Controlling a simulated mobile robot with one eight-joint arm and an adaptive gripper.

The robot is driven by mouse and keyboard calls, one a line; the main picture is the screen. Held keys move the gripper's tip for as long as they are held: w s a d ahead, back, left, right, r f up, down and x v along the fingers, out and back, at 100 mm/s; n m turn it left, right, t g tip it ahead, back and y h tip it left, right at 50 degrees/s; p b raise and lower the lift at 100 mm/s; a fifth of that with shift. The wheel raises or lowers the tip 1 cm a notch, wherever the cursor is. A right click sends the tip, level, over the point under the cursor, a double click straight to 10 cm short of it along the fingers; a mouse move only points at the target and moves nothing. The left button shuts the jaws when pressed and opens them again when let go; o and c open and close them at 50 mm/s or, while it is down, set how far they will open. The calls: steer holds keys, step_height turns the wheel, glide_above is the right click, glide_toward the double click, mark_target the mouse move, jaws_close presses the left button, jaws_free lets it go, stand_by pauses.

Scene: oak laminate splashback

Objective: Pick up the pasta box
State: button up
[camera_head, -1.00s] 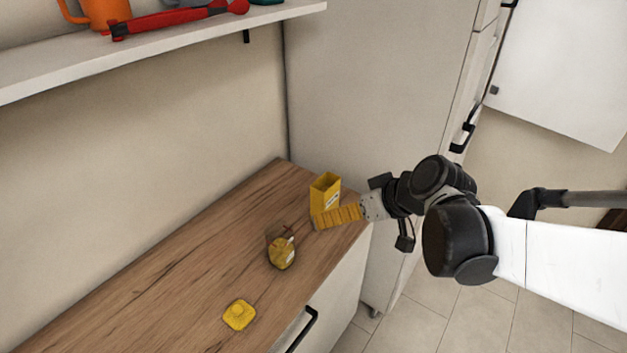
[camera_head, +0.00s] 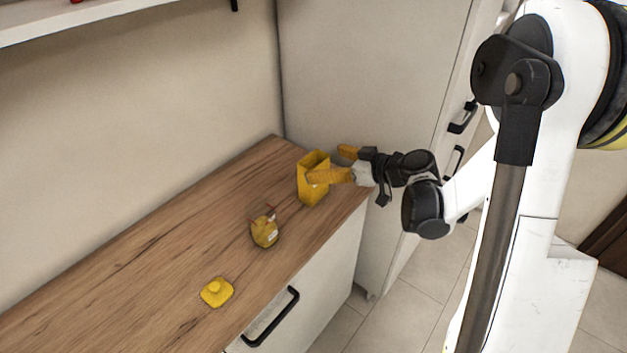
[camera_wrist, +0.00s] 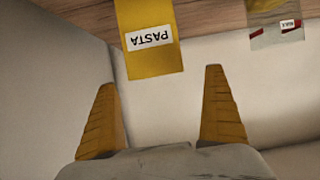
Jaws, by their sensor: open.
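The yellow pasta box (camera_head: 311,184) stands upright near the far right corner of the wooden counter, its top open. In the wrist view the pasta box (camera_wrist: 152,52) shows a white label reading PASTA, upside down, beyond and between my fingertips. My gripper (camera_head: 331,163) is open and at the box's right side in the head view, its near yellow finger overlapping the box's upper part. In the wrist view my gripper (camera_wrist: 162,80) has its two yellow fingers spread wide with nothing between them. I cannot tell whether a finger touches the box.
A yellow-based jar-like item (camera_head: 265,231) stands nearer on the counter, and a yellow lid (camera_head: 216,292) lies flat closer still. A labelled clear container (camera_wrist: 277,26) is at the wrist view's upper right. A tall cabinet (camera_head: 375,75) rises behind. The counter's left is clear.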

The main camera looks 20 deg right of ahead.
mark_target(316, 160)
steer(key=b+x, duration=0.2)
steer(key=x, duration=0.3)
steer(key=shift+w+d, duration=0.15)
steer(key=shift+w, duration=0.1)
steer(key=shift+r, duration=0.1)
steer(key=c, duration=1.5)
